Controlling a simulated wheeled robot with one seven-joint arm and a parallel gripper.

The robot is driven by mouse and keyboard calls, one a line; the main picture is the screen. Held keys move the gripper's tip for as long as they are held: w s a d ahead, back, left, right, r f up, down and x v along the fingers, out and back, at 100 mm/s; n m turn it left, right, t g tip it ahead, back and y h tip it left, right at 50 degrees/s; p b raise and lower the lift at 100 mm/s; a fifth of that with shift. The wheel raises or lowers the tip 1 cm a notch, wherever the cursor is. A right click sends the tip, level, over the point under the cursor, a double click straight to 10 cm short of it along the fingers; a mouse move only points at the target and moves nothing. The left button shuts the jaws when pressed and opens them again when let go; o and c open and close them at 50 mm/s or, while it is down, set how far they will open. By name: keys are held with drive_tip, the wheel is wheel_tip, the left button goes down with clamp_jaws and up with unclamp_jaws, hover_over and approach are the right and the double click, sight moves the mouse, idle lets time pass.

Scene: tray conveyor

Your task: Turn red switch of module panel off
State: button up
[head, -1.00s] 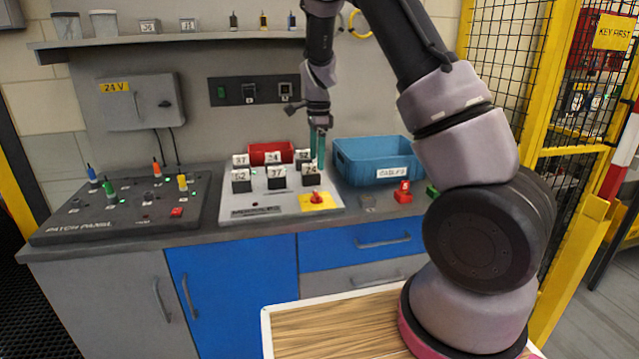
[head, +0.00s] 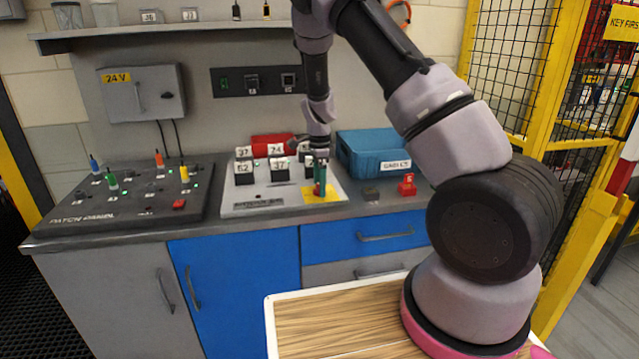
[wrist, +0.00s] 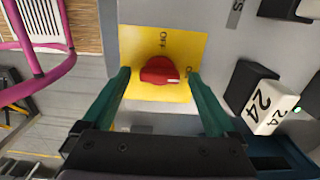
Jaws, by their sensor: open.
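The module panel (head: 240,200) is a light grey plate on the counter with several numbered black-and-white modules on it. Its red switch (wrist: 160,71) is a round red knob with a white mark at its right side, on a yellow square (wrist: 183,42) lettered "OFF" and "ON". My gripper (wrist: 162,80) is open, its two green fingers on either side of the red switch. I cannot tell whether they touch it. In the head view my gripper (head: 320,188) points down over the yellow square and mostly hides the switch.
The patch panel (head: 120,208) with coloured plugs lies to the left. A blue bin (head: 370,150) stands behind right, a red padlock-like block (head: 407,185) beside it. A numbered module (wrist: 268,105) is near the right finger in the wrist view.

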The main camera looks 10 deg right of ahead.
drive_tip(key=c, duration=1.4)
drive_tip(key=shift+o, duration=0.2)
drive_tip(key=shift+n, duration=0.4)
drive_tip(key=n, duration=0.8)
drive_tip(key=shift+n, duration=0.3)
drive_tip(key=n, duration=0.4)
drive_tip(key=shift+n, duration=2.2)
